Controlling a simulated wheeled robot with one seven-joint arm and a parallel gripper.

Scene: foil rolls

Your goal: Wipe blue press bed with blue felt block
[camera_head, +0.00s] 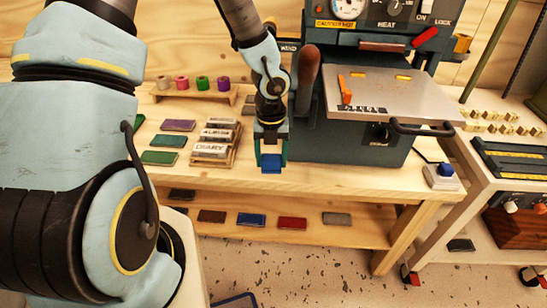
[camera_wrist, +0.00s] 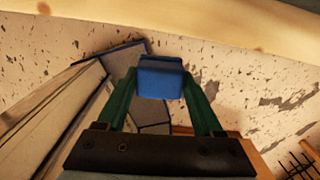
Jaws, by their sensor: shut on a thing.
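My gripper (camera_head: 271,155) is shut on a small blue block (camera_head: 271,167), held in front of the bench's front edge. In the wrist view the blue block (camera_wrist: 160,78) sits between the two green fingers of my gripper (camera_wrist: 160,90). The press (camera_head: 350,142) is a dark blue-teal machine on the bench, to the right of my gripper. Its flat bed (camera_head: 375,92) looks metallic grey on top, with a few orange and yellow pieces and dark lettering on it. The block is apart from the bed.
Nameplate blocks (camera_head: 210,148) and coloured slabs (camera_head: 160,158) lie on the bench left of my gripper. A small rack of coloured rolls (camera_head: 190,86) stands behind. A black handle (camera_head: 422,128) juts from the press front. More slabs (camera_head: 251,219) lie on the lower shelf (camera_head: 330,228).

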